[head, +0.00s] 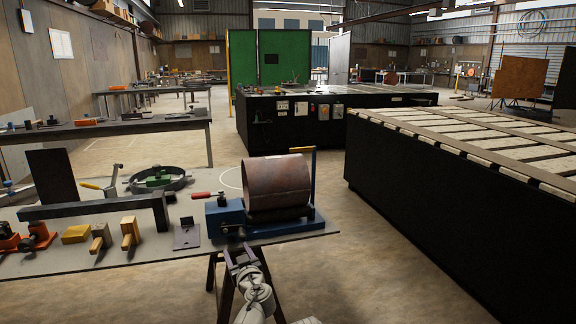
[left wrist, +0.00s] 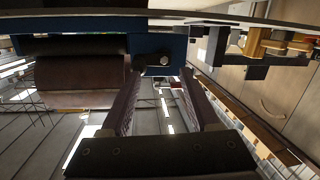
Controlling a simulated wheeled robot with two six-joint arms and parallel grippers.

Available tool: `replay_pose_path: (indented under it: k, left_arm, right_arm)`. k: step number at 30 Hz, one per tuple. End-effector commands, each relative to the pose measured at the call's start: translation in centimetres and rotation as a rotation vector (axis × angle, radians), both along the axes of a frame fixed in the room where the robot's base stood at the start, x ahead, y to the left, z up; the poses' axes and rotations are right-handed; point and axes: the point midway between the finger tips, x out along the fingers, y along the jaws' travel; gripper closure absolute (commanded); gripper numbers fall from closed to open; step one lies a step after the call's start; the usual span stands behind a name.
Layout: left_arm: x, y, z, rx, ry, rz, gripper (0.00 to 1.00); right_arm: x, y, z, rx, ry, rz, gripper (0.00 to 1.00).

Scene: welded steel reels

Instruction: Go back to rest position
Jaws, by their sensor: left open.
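My left gripper (head: 241,253) is just in front of the near edge of the table, below the blue stand that holds a rusty steel reel. In the left wrist view, its two fingers (left wrist: 162,85) are spread apart with nothing between them. The rusty reel (head: 277,185) lies on its side on the blue stand (head: 226,216). The reel also shows in the left wrist view (left wrist: 80,75), beside the blue stand (left wrist: 160,45), with the picture upside down. I cannot tell whether the fingertips touch the stand. My right gripper is not in view.
The grey table (head: 300,230) carries a dark steel bar (head: 95,207), a black ring (head: 158,180), clamps and yellow-handled tools. A large black bench (head: 450,200) stands at the right. The floor (head: 390,280) between table and bench is clear.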

Motion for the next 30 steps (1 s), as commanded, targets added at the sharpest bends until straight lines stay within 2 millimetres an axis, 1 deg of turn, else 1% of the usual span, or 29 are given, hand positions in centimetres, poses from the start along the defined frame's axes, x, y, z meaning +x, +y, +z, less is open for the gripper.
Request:
replay_pose_path:
  k: [1, 2, 3, 4, 5, 7, 8, 9, 10, 11, 12, 14, 15, 18, 21, 24, 30]
  left_arm:
    - [-1.7, 0.6, 1.9, 0.008, 0.078, 0.042, 0.38]
    - [-2.7, 1.0, 1.9, 0.016, 0.141, 0.069, 0.38]
    - [-4.2, 1.4, 1.7, 0.027, 0.234, 0.096, 0.38]
    - [-5.4, 1.5, 1.4, 0.034, 0.311, 0.109, 0.38]
    - [-6.6, 1.5, 1.1, 0.041, 0.389, 0.115, 0.38]
    - [-9.7, 1.0, 0.3, 0.057, 0.588, 0.103, 0.38]
    - [-11.2, 0.7, 0.0, 0.062, 0.676, 0.086, 0.38]
    - [-13.2, 0.0, -0.4, 0.07, 0.793, 0.05, 0.38]
    - [-14.7, -0.6, -0.6, 0.075, 0.878, 0.016, 0.38]
    - [-16.2, -1.3, -0.7, 0.079, 0.962, -0.025, 0.38]
    - [-18.2, -2.3, -0.8, 0.084, 1.067, -0.086, 0.38]
    - [-21.1, -3.7, -0.8, 0.093, 1.206, -0.19, 0.38]
    - [-22.8, -4.7, -0.6, 0.097, 1.286, -0.261, 0.38]
    - [-26.3, -6.7, -0.1, 0.105, 1.432, -0.427, 0.38]
    - [-28.5, -8.0, 0.2, 0.109, 1.514, -0.544, 0.38]
    - [-29.5, -8.6, 0.4, 0.111, 1.549, -0.605, 0.38]
    - [-29.7, -8.7, 0.2, 0.113, 1.559, -0.621, 0.38]
  right_arm:
    - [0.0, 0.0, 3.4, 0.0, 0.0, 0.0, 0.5]
    - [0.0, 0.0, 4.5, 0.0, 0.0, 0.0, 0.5]
    - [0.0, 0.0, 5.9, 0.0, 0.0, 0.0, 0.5]
    - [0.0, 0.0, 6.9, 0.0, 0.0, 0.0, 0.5]
    - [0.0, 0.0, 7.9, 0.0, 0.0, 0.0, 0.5]
    - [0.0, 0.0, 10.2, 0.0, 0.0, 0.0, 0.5]
    - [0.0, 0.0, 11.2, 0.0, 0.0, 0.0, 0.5]
    - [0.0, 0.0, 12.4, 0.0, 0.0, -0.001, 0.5]
    - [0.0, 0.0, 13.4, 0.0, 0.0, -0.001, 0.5]
    - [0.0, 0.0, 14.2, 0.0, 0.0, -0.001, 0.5]
    - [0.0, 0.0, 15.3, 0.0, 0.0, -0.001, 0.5]
    - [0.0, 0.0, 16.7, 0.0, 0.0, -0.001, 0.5]
    - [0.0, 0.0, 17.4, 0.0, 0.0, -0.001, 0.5]
    - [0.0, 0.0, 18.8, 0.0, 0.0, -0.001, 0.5]
    - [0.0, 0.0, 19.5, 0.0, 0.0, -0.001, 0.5]
    - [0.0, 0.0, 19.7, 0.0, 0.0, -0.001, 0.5]
    - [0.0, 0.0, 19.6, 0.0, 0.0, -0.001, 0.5]
